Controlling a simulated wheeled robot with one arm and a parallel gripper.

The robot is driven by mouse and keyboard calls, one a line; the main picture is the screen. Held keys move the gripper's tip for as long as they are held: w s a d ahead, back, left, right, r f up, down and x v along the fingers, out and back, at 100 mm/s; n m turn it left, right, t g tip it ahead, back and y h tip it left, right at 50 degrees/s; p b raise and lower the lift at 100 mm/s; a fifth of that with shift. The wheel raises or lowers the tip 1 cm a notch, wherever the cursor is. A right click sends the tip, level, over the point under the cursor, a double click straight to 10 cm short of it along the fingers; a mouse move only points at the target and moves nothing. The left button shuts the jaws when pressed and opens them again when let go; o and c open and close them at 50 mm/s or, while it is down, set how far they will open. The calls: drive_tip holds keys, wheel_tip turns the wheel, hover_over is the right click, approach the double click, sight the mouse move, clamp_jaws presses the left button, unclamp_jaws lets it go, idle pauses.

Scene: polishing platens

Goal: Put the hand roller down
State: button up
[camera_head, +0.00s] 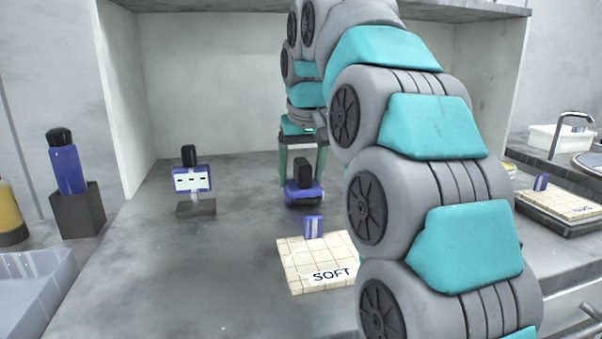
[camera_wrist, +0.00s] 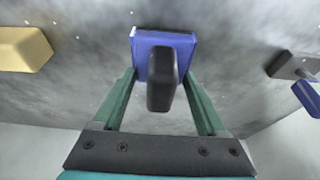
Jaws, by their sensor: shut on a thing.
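The hand roller (camera_head: 304,194) has a blue body and a black upright handle. My gripper (camera_head: 304,168) has green fingers and is shut on it, pointing down at the grey counter in the back middle of the bay. In the wrist view the roller (camera_wrist: 163,62) sits between the two fingertips (camera_wrist: 163,80), its black handle towards the camera. The roller is at or very near the counter top; I cannot tell whether it touches.
A cream tiled pad marked SOFT (camera_head: 310,262) with a blue tab lies in front. A blue-and-white tool with a black knob (camera_head: 192,180) stands on a grey base at left. A blue bottle (camera_head: 67,168) sits in a dark block (camera_head: 78,212). The counter between is clear.

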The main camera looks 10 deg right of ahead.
drive_tip(key=shift+f, duration=0.55)
clamp_jaws()
drive_tip(key=o, duration=1.3)
unclamp_jaws()
drive_tip(key=shift+f, duration=0.1)
drive_tip(key=shift+o, duration=1.1)
drive_tip(key=shift+r, duration=0.2)
